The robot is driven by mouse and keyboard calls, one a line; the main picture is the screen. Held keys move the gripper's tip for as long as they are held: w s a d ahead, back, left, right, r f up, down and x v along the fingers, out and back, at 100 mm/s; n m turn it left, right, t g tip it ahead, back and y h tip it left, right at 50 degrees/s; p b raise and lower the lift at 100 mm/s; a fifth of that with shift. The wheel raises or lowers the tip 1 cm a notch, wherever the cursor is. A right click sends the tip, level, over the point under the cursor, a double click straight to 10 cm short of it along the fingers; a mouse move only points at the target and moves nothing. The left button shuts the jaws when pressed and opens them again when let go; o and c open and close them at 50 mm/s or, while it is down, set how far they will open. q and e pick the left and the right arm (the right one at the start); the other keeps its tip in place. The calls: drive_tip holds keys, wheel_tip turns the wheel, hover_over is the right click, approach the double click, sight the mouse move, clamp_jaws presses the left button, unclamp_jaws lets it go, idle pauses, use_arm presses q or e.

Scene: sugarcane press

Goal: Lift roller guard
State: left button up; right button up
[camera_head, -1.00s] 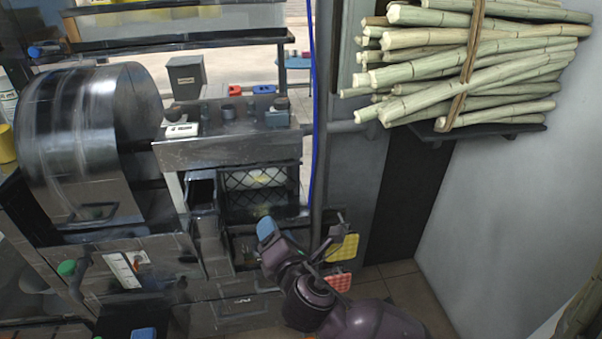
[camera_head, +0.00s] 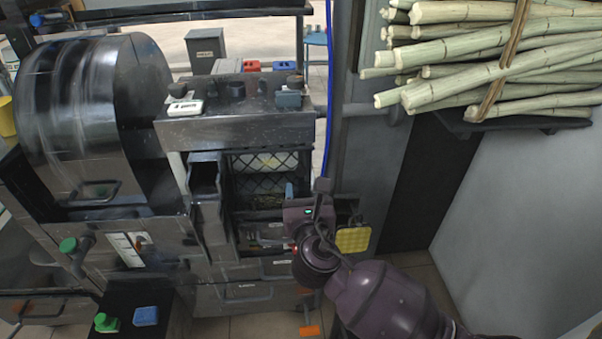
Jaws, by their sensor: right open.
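The roller guard (camera_head: 88,125) looks like the large curved, shiny metal cover on the press at the left. It is lowered over the machine, with a handle (camera_head: 92,192) low on its front. My right gripper (camera_head: 305,196) is open and empty at the centre, in front of the dark mesh crate area. It is well to the right of the guard and touches nothing that I can make out. My left gripper is not in view.
A metal counter (camera_head: 235,128) with small devices stands between the guard and my right arm. A bundle of sugarcane (camera_head: 500,60) rests on a shelf at upper right. Green (camera_head: 105,322) and blue (camera_head: 146,316) items sit at lower left. A yellow sponge-like pad (camera_head: 353,239) hangs beside my gripper.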

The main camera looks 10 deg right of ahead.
sight(302, 172)
drive_tip(key=w+b, duration=0.1)
drive_tip(key=w, duration=0.4)
drive_tip(key=shift+f, duration=0.2)
drive_tip(key=shift+w+r, duration=0.2)
drive_tip(key=shift+w, duration=0.45)
clamp_jaws()
